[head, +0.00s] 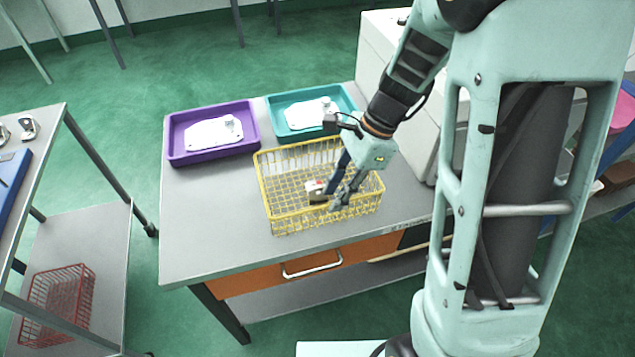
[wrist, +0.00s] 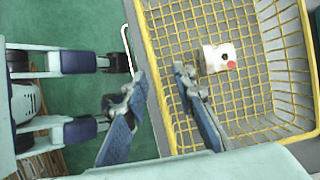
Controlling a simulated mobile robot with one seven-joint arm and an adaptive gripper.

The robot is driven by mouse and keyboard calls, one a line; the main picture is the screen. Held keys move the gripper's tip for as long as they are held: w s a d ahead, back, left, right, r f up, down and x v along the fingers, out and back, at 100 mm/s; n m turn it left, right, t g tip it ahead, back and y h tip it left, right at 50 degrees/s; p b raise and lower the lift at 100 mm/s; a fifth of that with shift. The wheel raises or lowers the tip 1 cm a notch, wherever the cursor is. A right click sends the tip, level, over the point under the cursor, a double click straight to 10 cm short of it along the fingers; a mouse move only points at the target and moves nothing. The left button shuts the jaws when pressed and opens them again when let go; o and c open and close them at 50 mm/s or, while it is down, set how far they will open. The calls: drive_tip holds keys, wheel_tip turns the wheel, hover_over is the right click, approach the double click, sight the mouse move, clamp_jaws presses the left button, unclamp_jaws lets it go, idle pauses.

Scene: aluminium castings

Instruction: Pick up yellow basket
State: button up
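The yellow wire basket (head: 278,222) stands upright on the grey table, and it also shows in the wrist view (wrist: 150,52). A small white piece with a red mark (head: 313,186) lies in the basket; the wrist view shows it too (wrist: 216,58). My gripper (head: 328,203) is at the basket's near long side. In the wrist view my gripper's (wrist: 160,76) two fingers are apart, one outside the basket and one over its inside, with the near rim between them. I cannot tell whether either finger touches the wire.
A purple tray (head: 178,155) and a teal tray (head: 277,122), each with white pieces, stand behind the basket. A pale box-shaped unit (head: 376,48) is at the right. An orange drawer (head: 245,284) is below the table edge. A red basket (head: 84,290) sits on a lower left shelf.

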sight(314, 229)
drive_tip(key=x, duration=0.5)
drive_tip(key=s+b+x, duration=0.1)
drive_tip(key=x, duration=0.2)
drive_tip(key=shift+a+f, duration=0.15)
drive_tip(key=shift+f, duration=0.05)
clamp_jaws()
drive_tip(key=shift+w+r, duration=0.1)
